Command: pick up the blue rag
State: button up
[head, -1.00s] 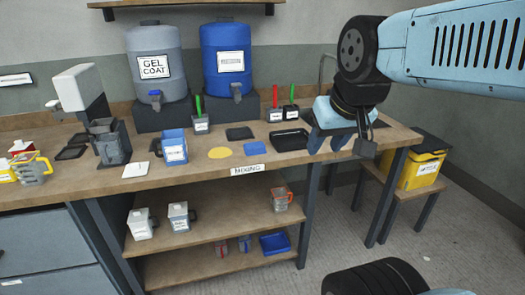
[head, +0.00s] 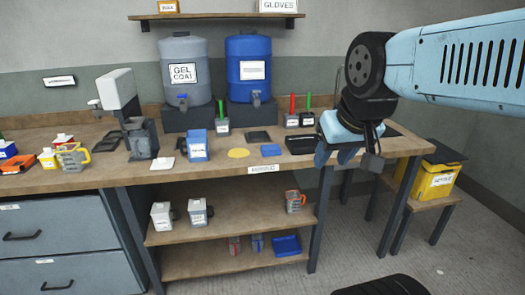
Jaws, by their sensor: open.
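A small flat blue piece (head: 271,150), likely the blue rag, lies on the workbench top (head: 225,168) near its front edge. It is right of a yellow round patch and left of a black tray. It is too small to tell its cloth texture.
A black tray (head: 300,143) lies between the blue piece and my gripper. The yellow patch (head: 238,153) and a blue container (head: 197,146) are to the left. Cups with red and green handles stand behind. A blue tray (head: 287,245) sits on the low shelf. A yellow box (head: 435,180) is at right.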

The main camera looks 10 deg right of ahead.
aim_at(268, 150)
jog(key=u, duration=0.05)
jog(key=i, duration=0.85)
jog(key=z, duration=0.05)
